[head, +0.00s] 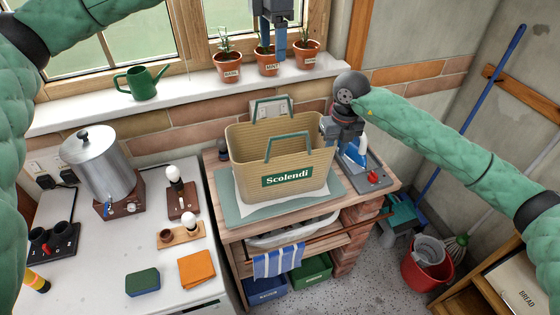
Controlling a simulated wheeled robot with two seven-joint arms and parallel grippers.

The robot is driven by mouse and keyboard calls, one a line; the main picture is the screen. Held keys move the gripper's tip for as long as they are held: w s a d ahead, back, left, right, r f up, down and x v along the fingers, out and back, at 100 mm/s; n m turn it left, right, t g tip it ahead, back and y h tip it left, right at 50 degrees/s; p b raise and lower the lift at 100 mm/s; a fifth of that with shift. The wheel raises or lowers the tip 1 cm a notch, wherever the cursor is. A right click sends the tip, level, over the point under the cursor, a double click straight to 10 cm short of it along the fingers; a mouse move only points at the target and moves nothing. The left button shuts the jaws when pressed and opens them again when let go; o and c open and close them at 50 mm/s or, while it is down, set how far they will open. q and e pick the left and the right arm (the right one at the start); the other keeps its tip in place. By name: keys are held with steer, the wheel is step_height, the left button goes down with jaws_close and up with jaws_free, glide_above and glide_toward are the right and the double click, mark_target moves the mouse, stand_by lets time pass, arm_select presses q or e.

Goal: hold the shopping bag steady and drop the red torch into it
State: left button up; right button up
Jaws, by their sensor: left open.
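The tan shopping bag (245,165), with green handles and a "Scolendi" label, stands upright and open on the wooden bench. My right gripper (330,132) is at the bag's right upper rim. Its fingertips are partly hidden there, so I cannot tell whether they are closed on the rim. My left gripper (276,48) is open at the top of the view, pointing down, above and behind the bag in front of the potted herbs. I see nothing in it. I cannot make out the red torch; the lower inside of the bag is hidden by its front wall.
A blue iron-like tool (354,156) and a grey box with a red knob (374,178) sit right of the bag. A metal urn (100,165) and lamp stands occupy the white counter at left. Potted herbs (228,68) and a watering can (140,83) line the sill.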

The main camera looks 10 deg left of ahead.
step_height(320, 180, up, 12)
steer(key=w+a+f+m+y, duration=0.1)
steer(key=w+a+m+y, duration=0.1)
steer(key=w+a+y, duration=0.45)
steer(key=w+d+m+t+y, duration=0.4)
steer(key=w+y, duration=0.4)
steer(key=w, duration=0.1)
steer(key=w+d+f+m+t+h, duration=0.1)
steer(key=w+d+f+m+t, duration=0.2)
steer(key=d, duration=0.4)
steer(key=w+d+f+m+t+h, duration=0.1)
steer(key=w+d+f+m+t, duration=0.3)
steer(key=d+m+t, duration=0.1)
steer(key=w+d+f+m+t+h, duration=0.2)
steer(key=w+d+f+m+t, duration=0.1)
steer(key=d, duration=0.5)
steer(key=shift+w+d+f+m+t, duration=0.25)
steer(key=shift+w+m+t, duration=0.55)
steer(key=shift+m, duration=0.4)
steer(key=shift+s, duration=0.1)
